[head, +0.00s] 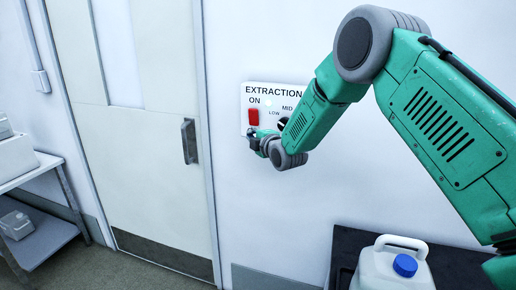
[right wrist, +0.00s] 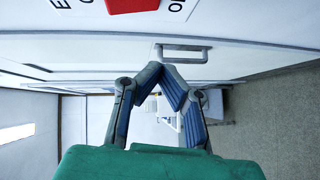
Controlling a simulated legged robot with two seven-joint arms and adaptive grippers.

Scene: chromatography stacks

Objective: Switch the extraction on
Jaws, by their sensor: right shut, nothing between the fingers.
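A white panel (head: 271,90) marked EXTRACTION is on the wall right of the door. Its red switch (head: 253,117) sits under the word ON; it also shows at the top edge of the right wrist view (right wrist: 130,4), cut off. A dark knob (head: 284,122) near LOW and MID is partly hidden by my arm. My right gripper (head: 250,133) is just below the red switch; I cannot tell whether it touches it. In the right wrist view its fingertips (right wrist: 165,68) meet, with nothing between them. My left gripper is not in view.
A closed pale door (head: 150,170) with a grey handle (head: 189,141) is to the left. A white jug (head: 392,270) with a blue cap stands on a dark surface (head: 347,242) below my right arm. A shelf rack (head: 45,165) stands at the far left.

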